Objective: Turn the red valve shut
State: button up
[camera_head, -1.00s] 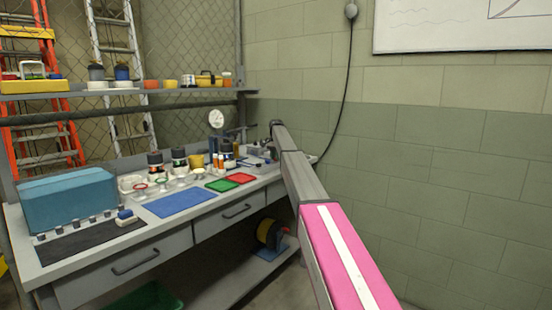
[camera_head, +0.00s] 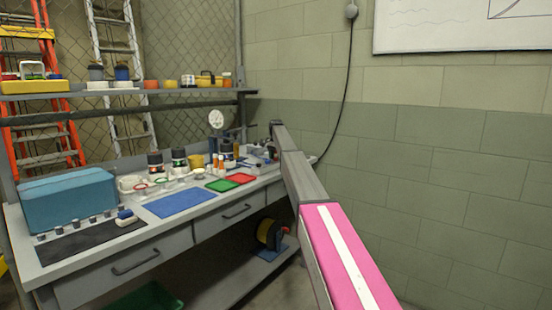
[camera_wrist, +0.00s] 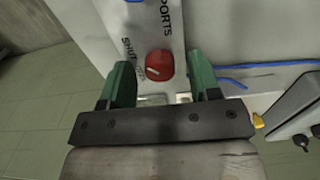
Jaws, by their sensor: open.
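The red valve (camera_wrist: 159,65) is a round red knob with a pale mark on its face, in the upper middle of the wrist view. It sits on a pale panel (camera_wrist: 115,18) with lettering around it that includes "PORTS" and "SHUT". My gripper (camera_wrist: 161,75) is open, its two green fingers on either side of the knob in the picture. I cannot tell how far the fingertips are from the panel. The knob appears apart from both fingers. I cannot make out the valve in the head view, where my arm reaches toward the bench's far end.
A blue cable (camera_wrist: 260,65) runs along the panel's right side. A grey part with dark knobs (camera_wrist: 301,141) is at lower right. In the head view, the workbench (camera_head: 90,262) carries a teal box (camera_head: 68,199), a blue mat (camera_head: 180,202) and several jars. A block wall (camera_head: 450,180) stands at right.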

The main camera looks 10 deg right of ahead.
notch_tip(320, 180, up, 11)
dwell(0.5)
jog(key=shift+f, duration=0.15)
